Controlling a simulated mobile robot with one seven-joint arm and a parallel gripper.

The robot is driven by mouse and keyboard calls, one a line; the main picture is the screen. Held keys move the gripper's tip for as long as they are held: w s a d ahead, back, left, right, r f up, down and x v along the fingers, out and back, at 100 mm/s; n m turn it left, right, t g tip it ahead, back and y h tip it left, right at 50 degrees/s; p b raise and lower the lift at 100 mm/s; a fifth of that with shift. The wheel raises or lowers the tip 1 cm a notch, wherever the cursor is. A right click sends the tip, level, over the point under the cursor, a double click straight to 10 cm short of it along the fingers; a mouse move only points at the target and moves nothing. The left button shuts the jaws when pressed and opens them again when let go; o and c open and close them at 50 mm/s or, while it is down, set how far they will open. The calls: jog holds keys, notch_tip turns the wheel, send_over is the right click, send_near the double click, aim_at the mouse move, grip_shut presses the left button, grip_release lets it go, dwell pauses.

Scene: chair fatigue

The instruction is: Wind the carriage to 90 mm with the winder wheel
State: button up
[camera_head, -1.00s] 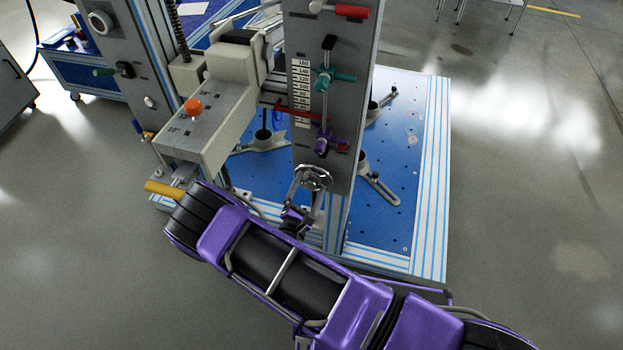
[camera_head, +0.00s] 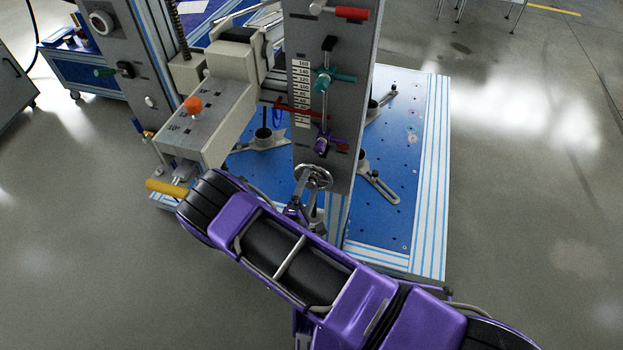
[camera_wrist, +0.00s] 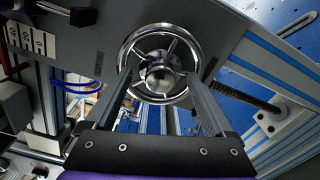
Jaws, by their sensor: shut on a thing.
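The winder wheel (camera_head: 314,177) is a chrome spoked handwheel low on the grey upright panel. In the wrist view the wheel (camera_wrist: 159,34) fills the upper middle, with a round hub. My gripper (camera_wrist: 160,82) is shut on the wheel, its two fingers reaching up to either side of the lower rim. The exact contact is hard to see. A white millimetre scale (camera_head: 301,90) runs up the panel, with a red pointer (camera_head: 292,108) across its lower half. The exact reading is too small to tell. The carriage is not clearly identifiable.
A teal clamp (camera_head: 330,79) and a purple clamp (camera_head: 323,143) sit on a rod above the wheel. A beige block with an orange knob (camera_head: 193,104) and a yellow handle (camera_head: 166,188) stand left. The blue perforated base plate (camera_head: 403,150) lies behind.

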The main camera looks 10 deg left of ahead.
jog(key=shift+w+r, duration=0.2)
jog(key=shift+w, duration=0.3)
jog(key=shift+w+r, duration=0.2)
jog(key=shift+w, duration=0.25)
jog(key=m, duration=0.6)
jog(key=shift+m, duration=0.3)
jog(key=shift+c, duration=0.3)
jog(key=o, duration=1)
jog(key=shift+s+a+f+p, duration=0.1)
jog(key=shift+s+p, duration=0.15)
jog(key=shift+s, duration=0.65)
jog(key=shift+s+d+f+p, duration=0.1)
jog(key=shift+s+p, duration=0.1)
jog(key=shift+s, duration=0.75)
jog(key=shift+s+a+f+p, duration=0.1)
jog(key=shift+s+p, duration=0.15)
jog(key=shift+s, duration=0.65)
